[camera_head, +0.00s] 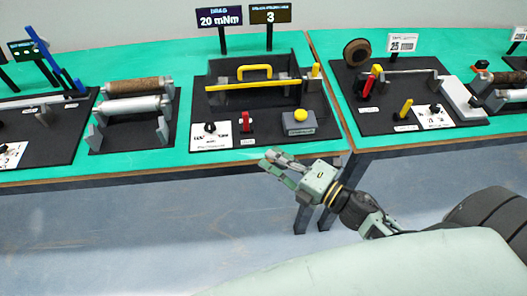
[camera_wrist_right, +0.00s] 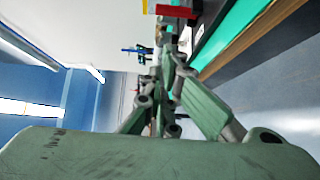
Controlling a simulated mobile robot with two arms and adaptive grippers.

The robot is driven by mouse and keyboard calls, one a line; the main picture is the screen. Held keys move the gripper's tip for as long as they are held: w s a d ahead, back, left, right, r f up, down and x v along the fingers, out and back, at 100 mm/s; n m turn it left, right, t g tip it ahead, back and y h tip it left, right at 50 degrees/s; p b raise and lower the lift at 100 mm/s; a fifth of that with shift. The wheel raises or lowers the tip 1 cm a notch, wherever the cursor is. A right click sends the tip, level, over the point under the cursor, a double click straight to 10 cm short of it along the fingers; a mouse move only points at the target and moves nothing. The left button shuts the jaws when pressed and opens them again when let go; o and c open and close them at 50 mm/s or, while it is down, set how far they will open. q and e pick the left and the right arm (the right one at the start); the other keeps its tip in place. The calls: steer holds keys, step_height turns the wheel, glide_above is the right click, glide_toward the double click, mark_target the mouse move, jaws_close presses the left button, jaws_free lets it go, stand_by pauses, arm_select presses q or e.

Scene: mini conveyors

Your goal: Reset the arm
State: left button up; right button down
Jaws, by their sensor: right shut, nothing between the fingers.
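My right gripper (camera_head: 270,160) is in front of the table's front edge in the head view, below the middle station. Its fingers point left and it holds nothing. In the right wrist view the gripper's fingers (camera_wrist_right: 168,70) come together at the tips and are shut. My right arm (camera_head: 355,208) reaches in from the lower right. The gripper appears apart from the table and its fixtures. My left gripper is not in view.
A green-topped table (camera_head: 255,157) carries several mini conveyor stations. The middle station (camera_head: 225,120) has a yellow bar, a red switch (camera_head: 246,121) and a yellow button (camera_head: 300,115). Another table (camera_head: 440,144) stands at right. The floor (camera_head: 120,240) in front is clear.

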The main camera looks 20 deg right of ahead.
steer(key=s+d+f+m+g+h, duration=0.25)
steer(key=d+m+h, duration=0.65)
steer(key=m, duration=0.7)
steer(key=s+a+f+m+g, duration=0.3)
steer(key=s+a+g, duration=0.15)
steer(key=s, duration=0.25)
steer(key=s+a+f+m+g, duration=0.3)
steer(key=s+a+g, duration=0.15)
steer(key=s, duration=0.35)
step_height(320, 180, down, 28)
steer(key=s+d+g, duration=0.1)
steer(key=s+g, duration=0.1)
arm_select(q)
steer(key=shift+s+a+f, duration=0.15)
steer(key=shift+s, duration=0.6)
arm_select(e)
steer(key=s+d+f+g, duration=0.1)
steer(key=s+d+f, duration=0.2)
steer(key=s+f, duration=1.1)
steer(key=shift+s+n, duration=0.4)
steer(key=shift+s, duration=0.8)
